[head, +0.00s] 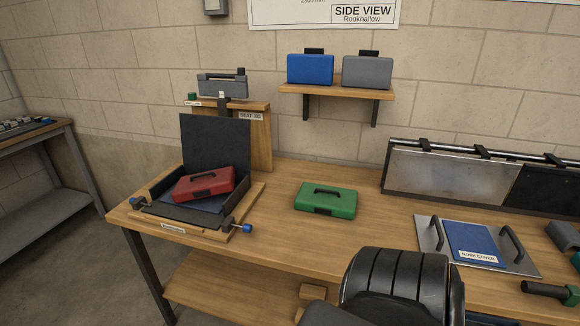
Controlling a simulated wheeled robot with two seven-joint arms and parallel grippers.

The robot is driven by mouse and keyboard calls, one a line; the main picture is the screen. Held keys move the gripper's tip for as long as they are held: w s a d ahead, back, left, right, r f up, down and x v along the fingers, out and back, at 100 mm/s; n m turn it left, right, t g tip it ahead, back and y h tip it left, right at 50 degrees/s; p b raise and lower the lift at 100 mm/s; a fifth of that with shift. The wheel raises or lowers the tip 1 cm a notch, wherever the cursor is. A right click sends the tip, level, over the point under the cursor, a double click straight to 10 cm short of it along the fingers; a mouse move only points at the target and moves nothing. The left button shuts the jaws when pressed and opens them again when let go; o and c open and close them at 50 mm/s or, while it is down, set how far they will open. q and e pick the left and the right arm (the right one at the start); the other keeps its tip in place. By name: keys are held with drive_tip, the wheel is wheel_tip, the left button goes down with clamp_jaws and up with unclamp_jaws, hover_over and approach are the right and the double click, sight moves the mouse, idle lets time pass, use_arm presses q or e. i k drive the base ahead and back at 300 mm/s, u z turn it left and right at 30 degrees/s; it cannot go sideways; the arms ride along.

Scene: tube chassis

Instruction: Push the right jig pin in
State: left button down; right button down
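The right jig pin (245,228) has a blue knob and sticks out at the front right corner of the wooden jig (200,236) on the bench. A gap of shaft seems to show between the knob and the jig's side. A black open tray (190,214) with an upright back panel (216,145) sits in the jig. A red case (205,184) lies tilted in it over a blue surface (203,203). Neither of my grippers is in view.
A green case (326,200) lies on the bench right of the jig, with bare wood between. A panel with two handles and a blue nose cover (474,241) lies further right. A wall shelf (337,91) holds a blue case (310,69) and a grey case (367,73).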

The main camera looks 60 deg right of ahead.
sight(246, 227)
drive_tip(key=u, duration=0.05)
drive_tip(key=k, duration=0.35)
drive_tip(key=z, duration=1.9)
